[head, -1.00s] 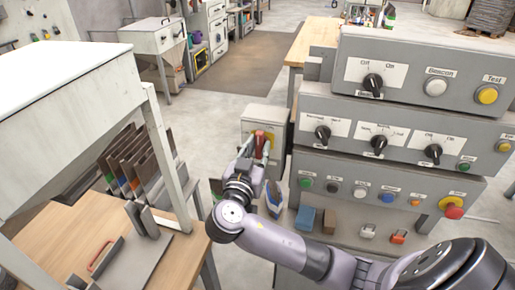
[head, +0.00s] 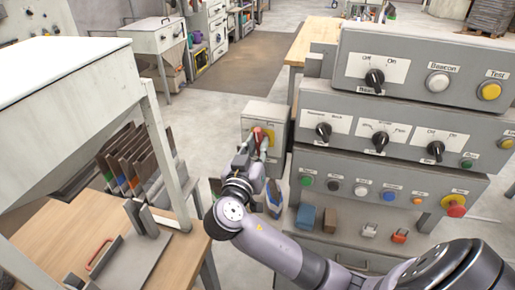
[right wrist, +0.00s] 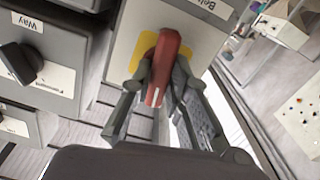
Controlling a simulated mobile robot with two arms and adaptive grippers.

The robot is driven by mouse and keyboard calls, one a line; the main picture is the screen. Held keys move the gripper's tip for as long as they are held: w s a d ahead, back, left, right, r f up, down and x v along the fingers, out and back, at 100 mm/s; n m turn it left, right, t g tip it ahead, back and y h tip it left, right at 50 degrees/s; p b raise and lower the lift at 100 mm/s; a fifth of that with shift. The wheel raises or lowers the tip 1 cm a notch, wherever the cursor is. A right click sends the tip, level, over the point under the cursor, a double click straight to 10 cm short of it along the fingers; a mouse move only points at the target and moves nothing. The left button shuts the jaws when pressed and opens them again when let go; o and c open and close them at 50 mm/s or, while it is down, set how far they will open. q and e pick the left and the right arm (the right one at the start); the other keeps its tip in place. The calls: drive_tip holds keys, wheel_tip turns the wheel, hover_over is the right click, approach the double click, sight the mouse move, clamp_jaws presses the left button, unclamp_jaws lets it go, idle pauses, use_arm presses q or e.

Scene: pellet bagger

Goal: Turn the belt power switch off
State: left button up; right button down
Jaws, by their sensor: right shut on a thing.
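The belt power switch is a red handle (right wrist: 164,66) on a yellow plate (right wrist: 147,45), fixed to a grey box with a partly visible label. In the head view the red handle (head: 258,134) shows small, left of the stacked control panels. My right gripper (right wrist: 160,85) has its fingers on both sides of the handle and is shut on it. The handle runs roughly in line with the fingers in the right wrist view. The gripper also shows in the head view (head: 256,147), coming from below. My left gripper is not in view.
Stacked control panels (head: 390,115) with knobs and buttons stand close to the right of the switch box (head: 259,113). A wooden table (head: 120,235) with upright boards and a white hopper (head: 70,90) stand left. Open floor lies behind the switch box.

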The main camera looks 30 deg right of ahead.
drive_tip(key=shift+f+n, duration=0.15)
drive_tip(key=shift+n, duration=1.25)
drive_tip(key=n+p, duration=0.2)
drive_tip(key=n, duration=0.1)
drive_tip(key=shift+r+n, duration=0.2)
drive_tip(key=shift+n, duration=0.1)
drive_tip(key=n+p, duration=0.3)
drive_tip(key=n, duration=0.2)
drive_tip(key=shift+w+p, duration=0.1)
drive_tip(key=shift+p, duration=0.2)
drive_tip(key=shift+f+n+p, duration=0.15)
drive_tip(key=shift+n+p, duration=1.15)
drive_tip(key=shift+n, duration=0.9)
drive_tip(key=c, duration=1.5)
unclamp_jaws()
